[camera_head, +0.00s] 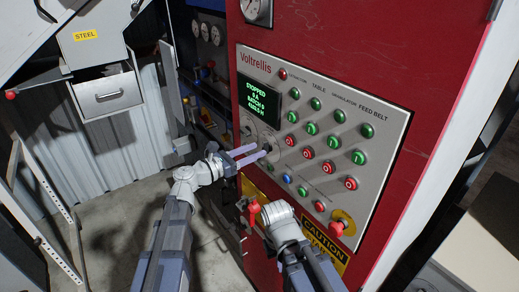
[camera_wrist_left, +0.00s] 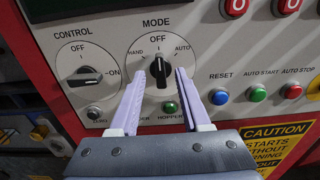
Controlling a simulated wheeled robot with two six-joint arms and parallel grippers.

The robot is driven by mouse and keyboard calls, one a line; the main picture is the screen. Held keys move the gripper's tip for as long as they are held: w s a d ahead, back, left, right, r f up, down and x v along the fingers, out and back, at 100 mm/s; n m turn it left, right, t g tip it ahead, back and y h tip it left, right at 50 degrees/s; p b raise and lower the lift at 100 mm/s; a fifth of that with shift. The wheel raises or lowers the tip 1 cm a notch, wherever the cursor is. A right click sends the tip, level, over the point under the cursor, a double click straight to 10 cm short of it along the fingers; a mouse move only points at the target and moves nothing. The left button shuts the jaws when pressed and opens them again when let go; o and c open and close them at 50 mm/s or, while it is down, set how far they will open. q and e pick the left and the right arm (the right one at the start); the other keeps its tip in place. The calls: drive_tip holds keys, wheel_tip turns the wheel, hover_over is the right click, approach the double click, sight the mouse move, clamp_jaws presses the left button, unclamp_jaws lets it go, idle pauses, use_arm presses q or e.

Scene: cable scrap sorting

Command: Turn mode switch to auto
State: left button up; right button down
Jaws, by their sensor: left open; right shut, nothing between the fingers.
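The mode switch (camera_wrist_left: 161,72) is a black knob on a round dial marked HAND, OFF and AUTO. Its handle stands about upright, towards OFF. My left gripper (camera_wrist_left: 165,76) is open, with its pale lilac fingers on either side of the handle; I cannot tell whether they touch it. In the head view, my left gripper (camera_head: 266,151) reaches the panel at the mode switch, mostly hiding it. My right gripper (camera_head: 254,211) is lower, in front of the machine's lower part, shut and empty; its fingers are hard to make out.
The control switch (camera_wrist_left: 83,76) sits left of the mode switch. Blue (camera_wrist_left: 219,97), green (camera_wrist_left: 258,94) and red (camera_wrist_left: 292,90) buttons are to the right. A display (camera_head: 260,98) reads STOPPED. A red emergency knob (camera_head: 337,229) is at the panel's lower right.

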sight(265, 148)
use_arm(q)
drive_tip(key=shift+x, duration=1.3)
drive_tip(key=shift+c, duration=0.2)
clamp_jaws()
